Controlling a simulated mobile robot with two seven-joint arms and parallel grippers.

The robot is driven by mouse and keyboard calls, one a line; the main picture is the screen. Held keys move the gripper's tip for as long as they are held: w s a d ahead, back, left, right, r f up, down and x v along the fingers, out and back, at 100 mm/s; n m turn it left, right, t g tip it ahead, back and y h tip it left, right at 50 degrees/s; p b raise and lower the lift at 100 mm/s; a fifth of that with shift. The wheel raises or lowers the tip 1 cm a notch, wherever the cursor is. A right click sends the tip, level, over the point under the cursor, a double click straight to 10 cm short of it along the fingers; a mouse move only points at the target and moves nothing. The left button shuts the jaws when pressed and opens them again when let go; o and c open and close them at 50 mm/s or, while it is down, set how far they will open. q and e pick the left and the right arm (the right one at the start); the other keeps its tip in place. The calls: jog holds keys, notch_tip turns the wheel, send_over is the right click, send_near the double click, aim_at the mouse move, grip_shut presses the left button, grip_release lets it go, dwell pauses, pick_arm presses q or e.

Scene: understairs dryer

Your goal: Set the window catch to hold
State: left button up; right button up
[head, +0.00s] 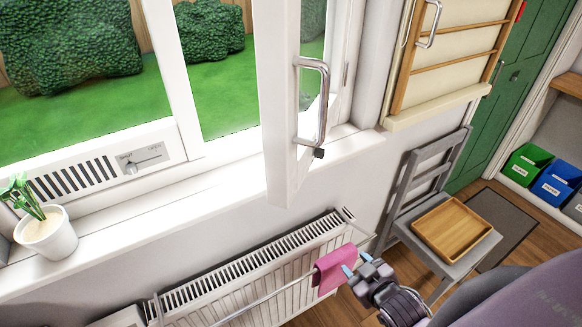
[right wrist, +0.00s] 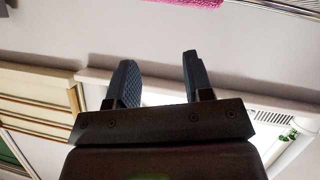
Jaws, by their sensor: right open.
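The white window sash (head: 283,110) stands swung inward over the sill, with a silver bar handle (head: 325,100) on it. A small dark fitting (head: 319,153) sits below the handle; I cannot tell whether it is the catch. A panel beside the vent slots bears a small lever on a plate (head: 145,161), its lettering too small to read. My right gripper (head: 357,263) is low, in front of the radiator and well below the sash. Its fingers are apart and empty in the right wrist view (right wrist: 160,75). My left gripper is not in view.
A pink cloth (head: 333,268) hangs on the radiator rail, close to my right gripper. The white radiator (head: 250,270) runs under the sill (head: 110,228). A potted plant (head: 46,238) stands at the sill's left. A grey chair (head: 425,190) with a wooden tray (head: 450,228) stands right.

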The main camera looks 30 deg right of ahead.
jog(key=w+d+r+n+t+b, duration=0.1)
jog(key=w+d+r+n+t, duration=0.1)
jog(key=w+d+r+n, duration=0.15)
jog(key=m+g+y, duration=0.2)
jog(key=m+y, duration=1.1)
jog(key=m, duration=2.1)
send_near(324, 153)
jog(key=p+x, duration=0.1)
jog(key=x, duration=0.6)
jog(key=shift+w, duration=0.25)
jog(key=shift+x, duration=0.85)
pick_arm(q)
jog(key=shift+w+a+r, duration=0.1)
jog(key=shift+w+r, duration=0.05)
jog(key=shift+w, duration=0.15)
pick_arm(e)
jog(key=shift+f, duration=0.1)
